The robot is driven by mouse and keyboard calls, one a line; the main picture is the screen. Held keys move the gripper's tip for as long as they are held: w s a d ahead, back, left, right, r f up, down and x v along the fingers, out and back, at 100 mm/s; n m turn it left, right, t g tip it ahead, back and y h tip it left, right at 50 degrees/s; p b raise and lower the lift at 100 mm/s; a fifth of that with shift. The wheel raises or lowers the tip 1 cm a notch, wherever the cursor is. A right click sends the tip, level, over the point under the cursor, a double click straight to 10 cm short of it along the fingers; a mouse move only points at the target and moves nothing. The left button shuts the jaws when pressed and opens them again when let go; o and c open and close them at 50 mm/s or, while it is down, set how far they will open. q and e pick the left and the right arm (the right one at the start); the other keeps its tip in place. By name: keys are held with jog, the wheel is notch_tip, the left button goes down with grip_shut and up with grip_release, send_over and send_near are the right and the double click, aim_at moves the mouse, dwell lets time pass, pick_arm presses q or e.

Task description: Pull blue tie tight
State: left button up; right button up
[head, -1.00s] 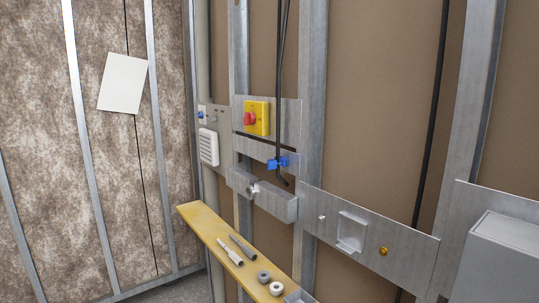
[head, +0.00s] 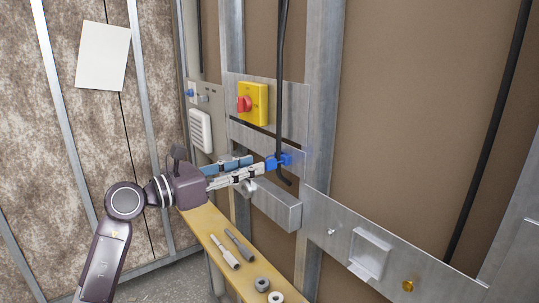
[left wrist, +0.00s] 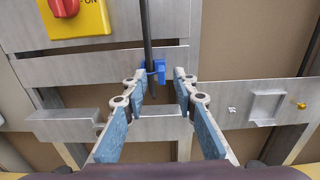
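The blue tie (head: 286,159) sits around the lower end of a hanging black cable (head: 281,80), in front of a metal rail. It also shows in the left wrist view (left wrist: 159,68), just beyond my fingers. My left gripper (head: 258,167) reaches in from the left with its fingertips close to the tie. In the left wrist view my left gripper (left wrist: 162,78) is open, one finger on each side of the cable's lower end, with nothing clamped. Whether a fingertip touches the tie I cannot tell. My right gripper is not in view.
A yellow switch box (head: 253,103) with a red knob is above left of the tie. A grey block (head: 274,204) juts from the rail below. A yellow shelf (head: 207,226) holds tools and rings. A metal plate with a bracket (head: 370,254) is at lower right.

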aim_at(270, 160)
pick_arm(q)
jog(key=p+x, duration=0.1)
jog(key=x, duration=0.4)
jog(key=shift+w+d+p, duration=0.1)
jog(key=shift+d+p, duration=0.25)
jog(key=shift+w+d, duration=0.2)
jog(key=shift+d, duration=0.05)
jog(key=shift+w+d, duration=0.1)
jog(key=shift+w, duration=0.05)
grip_shut()
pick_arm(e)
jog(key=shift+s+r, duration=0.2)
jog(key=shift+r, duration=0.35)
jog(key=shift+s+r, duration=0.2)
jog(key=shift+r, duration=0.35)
